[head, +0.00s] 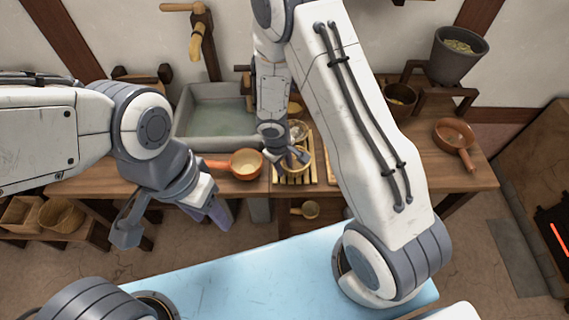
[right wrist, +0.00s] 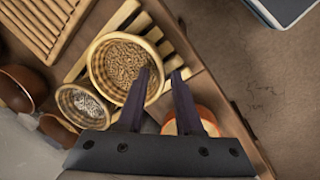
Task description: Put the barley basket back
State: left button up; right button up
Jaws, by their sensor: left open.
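A round woven basket of brown grain (right wrist: 125,65), which I take to be the barley basket, stands on a slatted wooden rack (right wrist: 175,50). In the head view this basket (head: 303,160) is partly hidden by my right gripper (head: 288,158). In the right wrist view my right gripper (right wrist: 161,72) has its fingers apart at the basket's edge, one overlapping the basket and one outside it; contact is unclear. A smaller basket with pale contents (right wrist: 84,102) stands beside it on the wall side. My left gripper (head: 172,228) is open and empty in front of the bench.
A handled terracotta bowl (head: 247,163) stands left of the rack, close to my right gripper. A stone trough (head: 215,142) stands behind it. Another handled bowl (head: 455,134) is at the bench's right. A second slatted piece (right wrist: 50,25) adjoins the rack. A light-blue surface (head: 240,285) is in front.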

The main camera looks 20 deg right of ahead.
jog(key=shift+r, duration=0.2)
jog(key=s+a+r+p, duration=0.2)
jog(key=s+r, duration=0.1)
jog(key=r, duration=0.4)
jog(key=s+a+r+p, duration=0.1)
jog(key=s+a+r, duration=0.15)
jog(key=r, duration=0.55)
jog(key=s+a+r+p, duration=0.2)
jog(key=s+r, duration=0.1)
jog(key=r, duration=0.4)
jog(key=s+a+r+y, duration=0.1)
jog(key=s+r, duration=0.2)
jog(key=s, duration=0.3)
jog(key=s+a+r+n+g+y, duration=0.1)
jog(key=s+a+r, duration=0.1)
jog(key=s+r, duration=0.2)
jog(key=s, duration=0.3)
jog(key=shift+a+r+n+y, duration=0.15)
jog(key=shift+n+y, duration=0.15)
jog(key=shift+y, duration=0.1)
